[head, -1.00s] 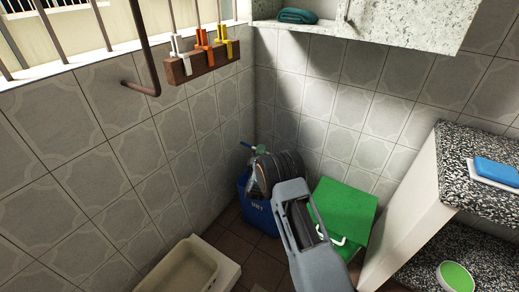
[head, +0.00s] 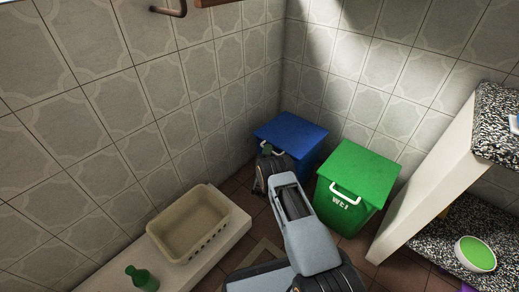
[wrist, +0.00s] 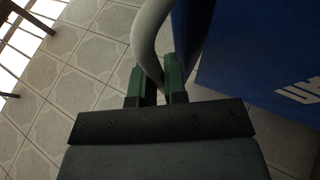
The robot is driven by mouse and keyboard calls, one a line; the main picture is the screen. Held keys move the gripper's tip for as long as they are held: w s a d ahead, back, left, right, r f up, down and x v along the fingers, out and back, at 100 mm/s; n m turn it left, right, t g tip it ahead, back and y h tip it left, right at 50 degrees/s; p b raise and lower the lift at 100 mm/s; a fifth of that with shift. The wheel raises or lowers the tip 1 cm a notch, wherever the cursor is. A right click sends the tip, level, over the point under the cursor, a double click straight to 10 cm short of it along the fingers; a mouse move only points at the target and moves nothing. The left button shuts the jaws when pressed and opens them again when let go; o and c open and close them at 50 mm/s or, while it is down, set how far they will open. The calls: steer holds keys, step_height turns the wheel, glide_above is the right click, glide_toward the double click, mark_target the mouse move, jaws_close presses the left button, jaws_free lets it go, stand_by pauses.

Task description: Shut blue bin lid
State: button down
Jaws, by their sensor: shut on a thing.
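The blue bin (head: 309,159) stands in the far corner, left of the green bin. Its blue lid (head: 291,131) lies flat over the top and looks shut. My gripper (head: 266,150) is at the lid's front left edge, and my arm hides part of the bin's front. In the wrist view, my gripper's green fingers (wrist: 158,84) are shut on a white curved handle (wrist: 148,40). The blue bin's side with white lettering (wrist: 260,60) fills the right of that view. Whether the lid is fully seated is too small to tell.
A green bin (head: 357,180) with a shut lid stands close on the right. A beige basin (head: 190,222) on a pale ledge and a green bottle (head: 141,277) are at left front. A speckled shelf unit (head: 440,240) holds a green-topped bowl (head: 476,253) at right.

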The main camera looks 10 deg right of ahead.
steer(key=shift+s+d+f+h, duration=0.1)
steer(key=shift+d+f+h, duration=0.05)
steer(key=shift+f, duration=0.25)
steer(key=shift+s+d+f+h, duration=0.1)
steer(key=shift+f+h, duration=0.05)
steer(key=shift+f, duration=0.2)
steer(key=c, duration=1.5)
jaws_free()
steer(key=shift+o, duration=0.4)
steer(key=shift+w+a+r, duration=0.1)
steer(key=shift+a, duration=0.1)
steer(key=shift+a, duration=0.1)
steer(key=p+v, duration=0.3)
steer(key=v, duration=1)
steer(key=shift+s+f, duration=0.3)
steer(key=shift+r+p, duration=0.1)
steer(key=shift+p, duration=0.2)
